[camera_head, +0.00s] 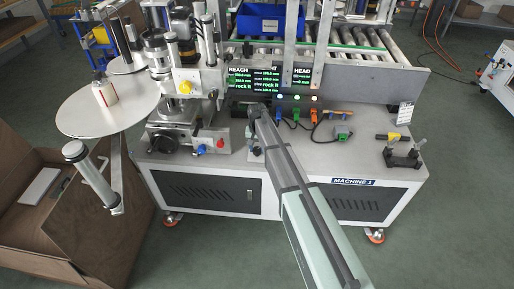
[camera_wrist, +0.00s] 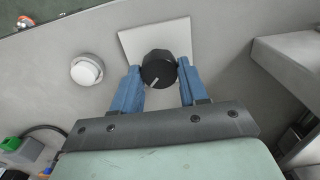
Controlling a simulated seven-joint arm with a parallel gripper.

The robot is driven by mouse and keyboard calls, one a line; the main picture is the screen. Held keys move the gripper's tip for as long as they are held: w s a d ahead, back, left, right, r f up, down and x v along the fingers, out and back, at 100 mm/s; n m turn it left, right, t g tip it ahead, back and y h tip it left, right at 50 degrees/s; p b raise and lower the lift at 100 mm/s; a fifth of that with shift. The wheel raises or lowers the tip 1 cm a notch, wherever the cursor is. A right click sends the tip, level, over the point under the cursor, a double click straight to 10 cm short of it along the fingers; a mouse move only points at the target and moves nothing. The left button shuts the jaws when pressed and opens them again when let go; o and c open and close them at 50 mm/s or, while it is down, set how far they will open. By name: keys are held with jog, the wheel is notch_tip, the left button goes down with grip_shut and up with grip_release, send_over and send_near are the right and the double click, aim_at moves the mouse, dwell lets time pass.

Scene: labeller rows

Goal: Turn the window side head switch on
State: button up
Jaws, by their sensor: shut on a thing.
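A round black knob (camera_wrist: 155,66) with a white pointer line sits on a pale square plate (camera_wrist: 181,32) in the wrist view. Its line points down and to the left in that picture. My gripper (camera_wrist: 159,76) has its two blue fingers on either side of the knob, shut on it. In the head view my gripper (camera_head: 252,108) is at the machine's front, just below the screens; the knob is hidden there behind the arm. No label naming the switch is readable.
A round white button (camera_wrist: 87,70) sits left of the knob. Green, blue and orange connectors with cables (camera_head: 296,114) lie right of my arm. Screens (camera_head: 268,82) marked REACH and HEAD are lit above. A white label disc (camera_head: 85,112) stands left. A yellow-handled tool (camera_head: 390,137) lies right.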

aim_at(257, 149)
jog(key=shift+s, duration=0.1)
jog(key=o, duration=1.1)
jog(key=shift+c, duration=0.2)
notch_tip(257, 149, up, 14)
dwell(0.6)
